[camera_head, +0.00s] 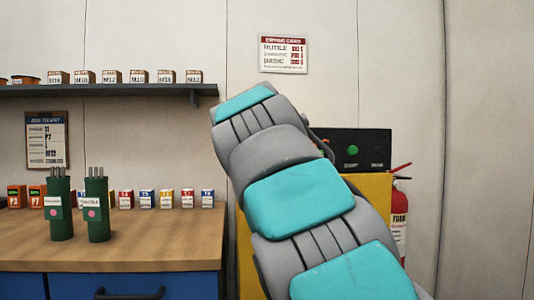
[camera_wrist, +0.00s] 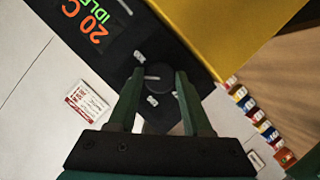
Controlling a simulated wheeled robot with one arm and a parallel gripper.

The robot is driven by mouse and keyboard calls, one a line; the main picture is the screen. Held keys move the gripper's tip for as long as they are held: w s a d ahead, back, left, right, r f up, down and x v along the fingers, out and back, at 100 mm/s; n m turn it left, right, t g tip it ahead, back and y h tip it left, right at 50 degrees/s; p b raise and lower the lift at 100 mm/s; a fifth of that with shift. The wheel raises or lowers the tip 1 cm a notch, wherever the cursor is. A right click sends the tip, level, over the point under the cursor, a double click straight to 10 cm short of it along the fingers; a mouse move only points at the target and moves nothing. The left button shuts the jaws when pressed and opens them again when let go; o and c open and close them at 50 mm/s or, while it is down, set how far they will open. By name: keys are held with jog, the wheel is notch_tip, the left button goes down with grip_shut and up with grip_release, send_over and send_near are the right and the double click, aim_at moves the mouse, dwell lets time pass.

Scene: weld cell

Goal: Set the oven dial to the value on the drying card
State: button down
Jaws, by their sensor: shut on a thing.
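The oven's black control panel (camera_wrist: 120,45) shows in the wrist view, with a display (camera_wrist: 90,22) reading "20 C" in orange and "IDLE" in green. The dark dial (camera_wrist: 151,78) with a pale pointer line lies between the two green fingers of my gripper (camera_wrist: 159,73), which is shut on it. Small pale labels surround the dial; I cannot read them. The drying card (camera_head: 283,54) hangs on the wall with rows including "RUTILE" and "BASIC"; its red values are too small to read. It also shows in the wrist view (camera_wrist: 86,104). My arm hides the dial in the head view.
The oven's yellow body (camera_head: 372,189) stands right of the wooden bench (camera_head: 150,235). A green round button (camera_head: 352,150) is on the panel. A fire extinguisher (camera_head: 399,215) is at its right. Two green rod holders (camera_head: 97,210) and several small boxes stand on the bench.

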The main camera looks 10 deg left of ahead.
jog(key=m+g+y, duration=0.1)
jog(key=m, duration=0.1)
jog(key=m+y, duration=0.2)
jog(key=m, duration=0.1)
jog(key=shift+w+d+f+g, duration=0.1)
jog(key=shift+d+f+g, duration=0.05)
jog(key=shift+g, duration=0.25)
jog(key=shift+m, duration=0.4)
jog(key=shift+c, duration=1.7)
grip_release()
jog(key=b+v, duration=0.1)
jog(key=v, duration=0.7)
